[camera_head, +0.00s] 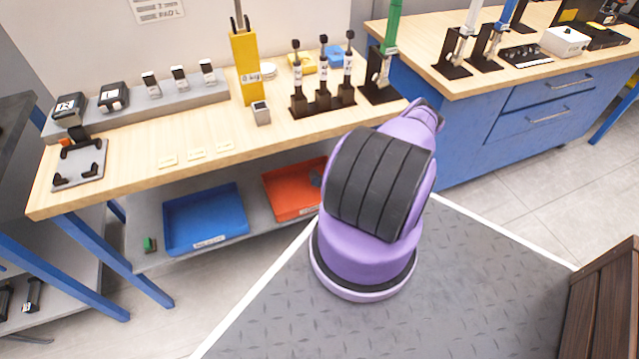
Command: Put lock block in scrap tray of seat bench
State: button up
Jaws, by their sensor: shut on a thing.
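My purple arm with black ribbed covers (380,183) fills the middle of the view and reaches toward the wooden bench. My gripper is not in view, so what is in it cannot be seen. Under the bench, a red-orange tray (285,204) and a blue tray (180,242) lie on the low grey shelf. Their labels are too small to read, so I cannot tell which is the scrap tray. A small grey thing (315,179) shows at the red tray's right side, partly hidden by my arm. I cannot identify the lock block with certainty.
On the wooden bench (130,195) stand a grey rack of black-and-white blocks (150,105), a yellow post (245,65), a small grey block (261,113) and a black tool stand (322,102). A blue drawer bench (530,120) is at right.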

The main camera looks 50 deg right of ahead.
jog(key=shift+f, duration=0.25)
jog(key=o, duration=1)
jog(key=shift+r, duration=0.5)
jog(key=v, duration=1.2)
